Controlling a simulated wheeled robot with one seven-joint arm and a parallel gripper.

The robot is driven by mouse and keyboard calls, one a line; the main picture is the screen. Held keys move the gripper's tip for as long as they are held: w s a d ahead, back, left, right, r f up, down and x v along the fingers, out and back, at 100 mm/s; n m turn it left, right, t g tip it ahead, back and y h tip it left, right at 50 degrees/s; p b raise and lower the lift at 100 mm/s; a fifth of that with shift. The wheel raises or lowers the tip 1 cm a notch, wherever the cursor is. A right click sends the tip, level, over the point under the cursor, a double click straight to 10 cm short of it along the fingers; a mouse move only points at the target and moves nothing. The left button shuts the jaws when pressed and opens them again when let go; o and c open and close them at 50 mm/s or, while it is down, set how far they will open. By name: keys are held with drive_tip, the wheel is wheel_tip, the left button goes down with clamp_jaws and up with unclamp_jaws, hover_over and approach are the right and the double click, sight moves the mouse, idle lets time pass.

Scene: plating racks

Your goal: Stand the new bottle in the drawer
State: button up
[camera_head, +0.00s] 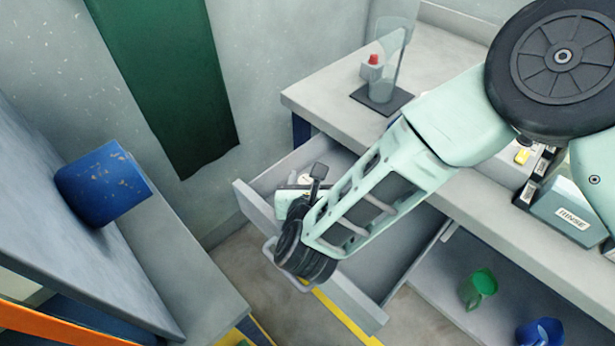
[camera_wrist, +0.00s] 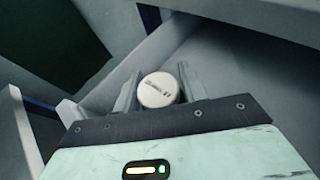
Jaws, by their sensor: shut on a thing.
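The bottle shows in the wrist view as a round white cap (camera_wrist: 157,90) with dark print, between the two fingers of my gripper (camera_wrist: 159,92). My gripper (camera_head: 303,186) is shut on it. In the head view only a small pale part of the bottle (camera_head: 305,179) shows; my wrist hides the rest. The grey drawer (camera_head: 252,204) is pulled out under the bench, and my gripper is over its open top. Part of the drawer (camera_wrist: 225,65) shows behind the fingers in the wrist view. The bottle's base is hidden, so I cannot tell whether it touches the drawer floor.
The bench top (camera_head: 330,92) overhangs the drawer's back. On it are a clear panel stand (camera_head: 383,92) with a red-topped item and a RINSE box (camera_head: 565,212). A green cup (camera_head: 480,287) and blue cup (camera_head: 540,333) sit below.

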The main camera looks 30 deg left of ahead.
drive_tip(key=shift+f+b, duration=0.35)
drive_tip(key=shift+b, duration=0.1)
drive_tip(key=shift+f+b, duration=0.25)
drive_tip(key=shift+b, duration=0.1)
drive_tip(key=o, duration=1)
drive_tip(key=shift+r, duration=0.1)
